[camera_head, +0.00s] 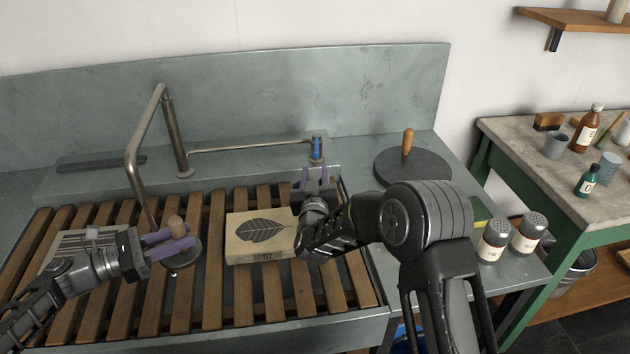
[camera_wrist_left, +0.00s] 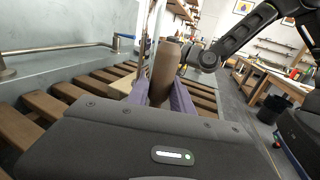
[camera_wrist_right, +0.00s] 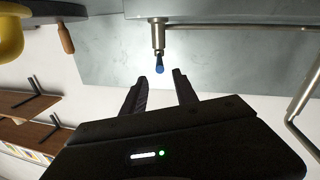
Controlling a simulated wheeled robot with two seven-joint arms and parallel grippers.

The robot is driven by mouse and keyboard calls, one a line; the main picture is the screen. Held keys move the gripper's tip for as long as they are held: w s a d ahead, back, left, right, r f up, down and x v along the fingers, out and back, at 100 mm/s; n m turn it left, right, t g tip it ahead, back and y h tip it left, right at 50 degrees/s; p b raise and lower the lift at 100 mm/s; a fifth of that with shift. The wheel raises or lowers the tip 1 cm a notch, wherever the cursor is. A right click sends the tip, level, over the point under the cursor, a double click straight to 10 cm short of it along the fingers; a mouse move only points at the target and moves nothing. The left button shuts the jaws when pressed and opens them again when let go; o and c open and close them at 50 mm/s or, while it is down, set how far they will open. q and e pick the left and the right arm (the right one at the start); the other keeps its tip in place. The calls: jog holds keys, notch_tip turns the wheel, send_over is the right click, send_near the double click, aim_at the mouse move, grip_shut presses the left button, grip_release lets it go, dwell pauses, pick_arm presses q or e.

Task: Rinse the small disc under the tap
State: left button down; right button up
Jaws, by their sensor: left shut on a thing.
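The small disc (camera_head: 184,259) is grey with a wooden handle (camera_head: 176,224). My left gripper (camera_head: 178,240) is shut on that handle and holds the disc low over the wooden slats, close to the tap's spout end. The handle also stands between the fingers in the left wrist view (camera_wrist_left: 164,70). The tap (camera_head: 133,145) is a bent metal pipe; no water shows. A metal pipe runs right from its foot to a blue lever (camera_head: 316,149). My right gripper (camera_head: 317,180) is open just in front of the lever, which shows beyond its fingertips in the right wrist view (camera_wrist_right: 159,66).
A pale stone block with a leaf picture (camera_head: 238,248) lies on the slatted rack (camera_head: 210,312) between my arms. A large disc with an upright wooden handle (camera_head: 388,167) stands on the ledge at right. Two shakers (camera_head: 494,243) stand near the front right corner.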

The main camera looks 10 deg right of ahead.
jog(key=shift+v, duration=1.45)
jog(key=shift+c, duration=0.4)
jog(key=shift+w+a, duration=0.1)
jog(key=c, duration=0.6)
jog(key=n, duration=0.1)
jog(key=w+a+n+h, duration=0.1)
jog(key=n, duration=0.1)
jog(key=shift+w+a, duration=0.15)
jog(key=shift+a, duration=0.05)
grip_shut()
jog(key=w+a+f+n+g+h, duration=0.1)
jog(key=w+a+n+h, duration=0.1)
jog(key=a+n, duration=0.5)
jog(key=n+h, duration=0.1)
jog(key=n, duration=0.4)
jog(key=shift+f, duration=0.35)
jog(key=shift+w, duration=0.1)
